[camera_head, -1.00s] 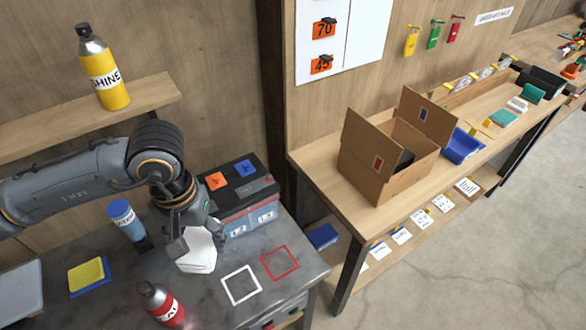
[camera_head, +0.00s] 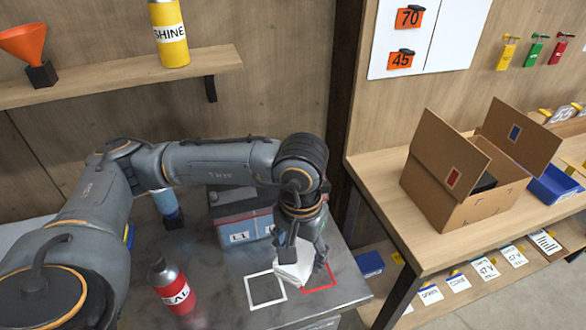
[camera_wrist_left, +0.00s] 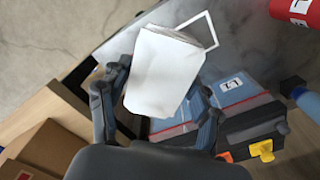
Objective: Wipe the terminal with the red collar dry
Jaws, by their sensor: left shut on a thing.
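My left gripper (camera_head: 303,258) is shut on a folded white cloth (camera_head: 292,274). It holds the cloth over the bench by the white and red outlined squares. In the left wrist view the cloth (camera_wrist_left: 163,72) lies between my two fingers (camera_wrist_left: 158,108). The blue-grey battery-like box with a dark top (camera_head: 242,222) stands just left of the gripper, partly behind my arm. It also shows beyond the fingers in the left wrist view (camera_wrist_left: 235,98). I cannot make out a terminal with a red collar. My right gripper is not in view.
A red bottle (camera_head: 174,288) stands at the front of the bench and a blue bottle (camera_head: 167,205) behind it. A white square (camera_head: 250,293) and a red square (camera_head: 331,284) mark the bench. An open cardboard box (camera_head: 470,205) is on the right-hand bench.

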